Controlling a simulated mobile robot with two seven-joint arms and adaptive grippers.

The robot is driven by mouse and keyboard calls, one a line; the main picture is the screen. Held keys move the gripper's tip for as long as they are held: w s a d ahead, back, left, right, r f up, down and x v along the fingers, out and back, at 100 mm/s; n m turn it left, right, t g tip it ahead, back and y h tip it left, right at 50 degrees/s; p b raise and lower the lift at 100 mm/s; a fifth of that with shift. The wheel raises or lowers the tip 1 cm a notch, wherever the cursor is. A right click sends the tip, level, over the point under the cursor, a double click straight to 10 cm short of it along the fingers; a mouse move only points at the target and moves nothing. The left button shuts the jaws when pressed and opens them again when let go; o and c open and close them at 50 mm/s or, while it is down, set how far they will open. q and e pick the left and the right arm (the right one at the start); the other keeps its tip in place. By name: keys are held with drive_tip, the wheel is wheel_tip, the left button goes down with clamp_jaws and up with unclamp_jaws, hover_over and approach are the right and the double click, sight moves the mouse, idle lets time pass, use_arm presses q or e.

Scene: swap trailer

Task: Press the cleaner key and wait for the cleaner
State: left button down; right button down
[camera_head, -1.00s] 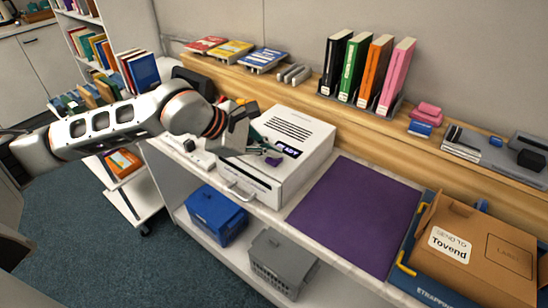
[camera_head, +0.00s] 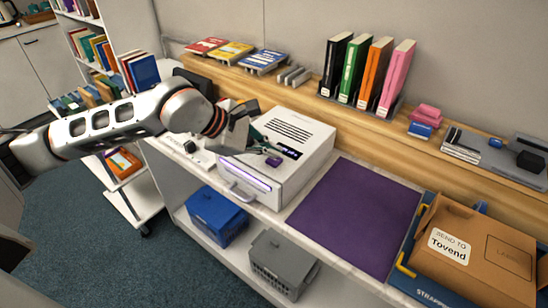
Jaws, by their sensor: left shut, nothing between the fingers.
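The cleaner (camera_head: 307,135) is a white box with vents on top, a front handle and a small dark display (camera_head: 286,149). The display shows small purplish marks that I cannot read. A purple strip (camera_head: 245,173) glows along its front. A purple key (camera_head: 273,161) sits on top near the front edge. My left gripper (camera_head: 262,151) is shut and empty, reaching over the box from the left with its fingertips close to the key. I cannot tell whether they touch it. My right gripper is not in view.
A purple mat (camera_head: 355,215) lies right of the cleaner, bare. A cardboard box (camera_head: 480,250) sits in a blue crate at the right. Upright binders (camera_head: 365,70) stand on the wooden ledge behind. A blue bin (camera_head: 215,215) and a grey basket (camera_head: 280,262) are on the lower shelf.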

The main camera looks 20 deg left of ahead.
sight(272, 161)
use_arm(q)
drive_tip(key=shift+r, duration=0.3)
drive_tip(key=shift+r+p, duration=1.3)
drive_tip(key=shift+r, duration=1.25)
